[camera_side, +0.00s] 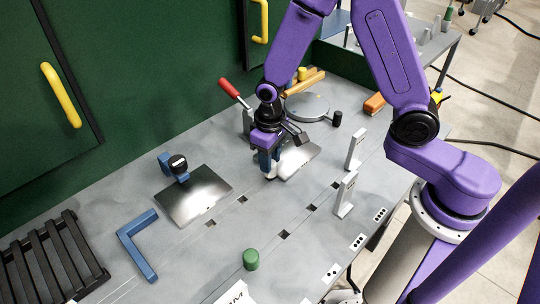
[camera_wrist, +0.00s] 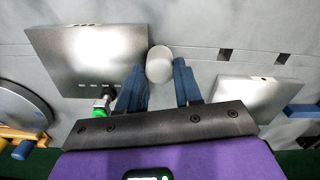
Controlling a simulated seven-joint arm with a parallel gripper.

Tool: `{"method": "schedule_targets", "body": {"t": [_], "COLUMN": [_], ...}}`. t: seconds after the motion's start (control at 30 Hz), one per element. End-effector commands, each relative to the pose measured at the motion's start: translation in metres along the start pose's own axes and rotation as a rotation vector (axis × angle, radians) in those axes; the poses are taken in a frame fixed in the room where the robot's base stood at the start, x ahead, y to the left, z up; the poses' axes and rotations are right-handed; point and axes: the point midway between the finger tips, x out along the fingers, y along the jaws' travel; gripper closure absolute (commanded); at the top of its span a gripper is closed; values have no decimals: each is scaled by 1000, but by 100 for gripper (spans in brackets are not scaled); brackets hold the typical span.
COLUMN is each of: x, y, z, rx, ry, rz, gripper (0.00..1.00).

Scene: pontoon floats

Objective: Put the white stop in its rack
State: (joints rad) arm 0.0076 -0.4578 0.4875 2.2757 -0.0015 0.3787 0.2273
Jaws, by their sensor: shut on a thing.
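The white stop (camera_wrist: 159,64), a pale rounded piece, sits between the blue fingertips of my gripper (camera_wrist: 160,86) in the wrist view. My gripper is shut on it. In the side view, my gripper (camera_side: 268,168) points down beside the right-hand metal plate, and only a small pale bit of the stop (camera_side: 271,178) shows below the fingers. I cannot tell whether the stop touches the table. A black slatted rack (camera_side: 45,262) lies at the lower left of the side view, well away from my gripper. I cannot tell whether this is the stop's rack.
Metal plates (camera_side: 195,196) (camera_side: 300,156) lie on the grey table. A green stop (camera_side: 251,259) stands near the front. A blue angle piece (camera_side: 135,245) lies at left. Two upright pale brackets (camera_side: 355,150) (camera_side: 345,194) stand at right. A red-handled clamp (camera_side: 232,92) and round disc (camera_side: 307,106) are behind.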

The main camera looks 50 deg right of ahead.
Motion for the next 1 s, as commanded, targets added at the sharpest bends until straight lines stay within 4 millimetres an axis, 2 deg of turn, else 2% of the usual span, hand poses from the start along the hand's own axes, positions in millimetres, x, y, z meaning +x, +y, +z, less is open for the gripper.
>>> {"method": "schedule_targets", "body": {"t": [0.1,0.13,0.2,0.5,0.63,0.77,1.0], "x": [3,2,2,2,-5,-21,-62], "y": [0,-1,-1,0,-1,-1,-1], "z": [0,0,0,0,-1,-2,-1], "rx": [-1,-1,-1,-1,-1,0,-1], "ry": [0,1,1,1,3,6,8], "rz": [0,0,0,0,-1,-2,-2], "gripper": [100,56,36,36,36,36,36]}}
